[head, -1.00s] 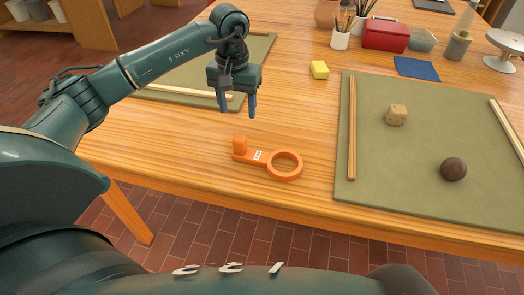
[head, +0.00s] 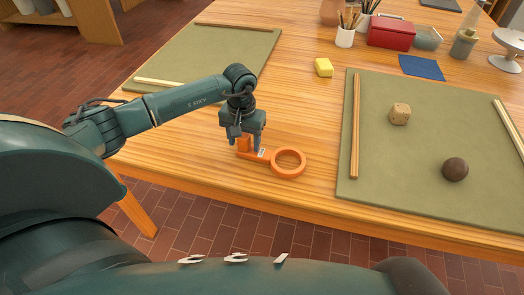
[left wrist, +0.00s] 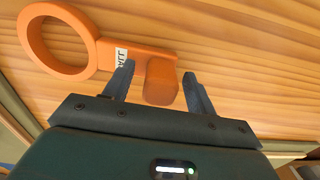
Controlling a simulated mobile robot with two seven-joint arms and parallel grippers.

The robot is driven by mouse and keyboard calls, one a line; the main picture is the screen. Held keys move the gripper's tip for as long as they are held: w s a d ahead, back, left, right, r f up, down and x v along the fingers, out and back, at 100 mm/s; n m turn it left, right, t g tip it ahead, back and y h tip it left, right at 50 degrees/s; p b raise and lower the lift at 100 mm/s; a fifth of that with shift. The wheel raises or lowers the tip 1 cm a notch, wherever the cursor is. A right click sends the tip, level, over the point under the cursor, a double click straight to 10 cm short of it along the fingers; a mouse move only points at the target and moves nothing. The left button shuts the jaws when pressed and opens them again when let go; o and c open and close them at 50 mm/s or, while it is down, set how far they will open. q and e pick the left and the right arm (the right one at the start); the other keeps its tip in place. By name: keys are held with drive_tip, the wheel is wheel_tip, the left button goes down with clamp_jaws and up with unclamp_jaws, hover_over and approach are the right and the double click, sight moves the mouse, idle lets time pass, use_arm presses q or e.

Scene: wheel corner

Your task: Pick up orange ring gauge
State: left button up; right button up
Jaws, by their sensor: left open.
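The orange ring gauge (head: 287,163) lies on the wooden table near its front edge. Its ring is at the right and its upright knob handle (left wrist: 160,82) at the other end, with a white label between. My left gripper (head: 246,144) is open and low over the handle end. In the left wrist view its two fingers (left wrist: 158,88) stand on either side of the knob, with visible gaps. In the head view the gripper partly hides the knob. My right gripper is not in view.
A green mat (head: 430,195) at the right holds a wooden cube (head: 400,114), a dark ball (head: 455,169) and wooden strips. Another green mat (head: 205,60) lies behind my left arm. The table around the ring is clear.

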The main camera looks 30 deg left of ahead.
use_arm(q)
drive_tip(key=shift+c, duration=0.3)
drive_tip(key=c, duration=1)
drive_tip(key=shift+c, duration=0.2)
